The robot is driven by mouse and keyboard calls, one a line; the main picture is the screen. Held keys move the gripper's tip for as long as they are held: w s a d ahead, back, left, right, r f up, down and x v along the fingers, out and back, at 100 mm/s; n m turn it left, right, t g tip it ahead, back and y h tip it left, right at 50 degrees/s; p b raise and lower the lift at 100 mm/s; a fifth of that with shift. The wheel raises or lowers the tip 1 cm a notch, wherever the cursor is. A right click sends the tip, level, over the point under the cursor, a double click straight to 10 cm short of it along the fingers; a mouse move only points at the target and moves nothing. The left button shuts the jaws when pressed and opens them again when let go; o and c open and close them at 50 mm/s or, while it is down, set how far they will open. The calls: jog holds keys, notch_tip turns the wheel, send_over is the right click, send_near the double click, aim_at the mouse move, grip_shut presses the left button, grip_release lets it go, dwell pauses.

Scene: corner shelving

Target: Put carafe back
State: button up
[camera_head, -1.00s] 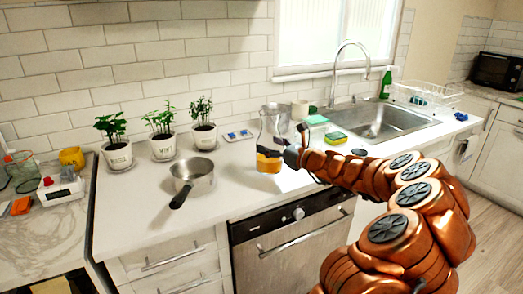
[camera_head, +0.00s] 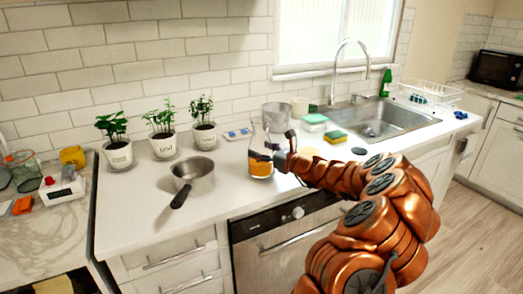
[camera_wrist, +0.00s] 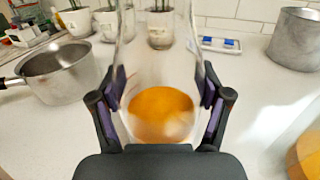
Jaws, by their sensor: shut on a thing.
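A clear glass carafe (camera_head: 261,142) with orange content at its bottom is over the counter, to the right of the steel pot. My gripper (camera_head: 270,152) is shut around its body, and the carafe looks upright. In the wrist view the carafe (camera_wrist: 160,60) stands between the two fingers of my gripper (camera_wrist: 163,92), with the orange content low between them. I cannot tell whether its base touches the counter. Its top is cut off in the wrist view.
A steel pot (camera_head: 200,176) is to the left, with several potted plants (camera_head: 164,145) behind. The sink (camera_head: 375,122) is farther right. The front counter is clear.

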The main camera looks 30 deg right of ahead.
jog(key=o, duration=1.8)
jog(key=shift+f, duration=0.1)
jog(key=b+v, duration=0.1)
jog(key=v, duration=1.1)
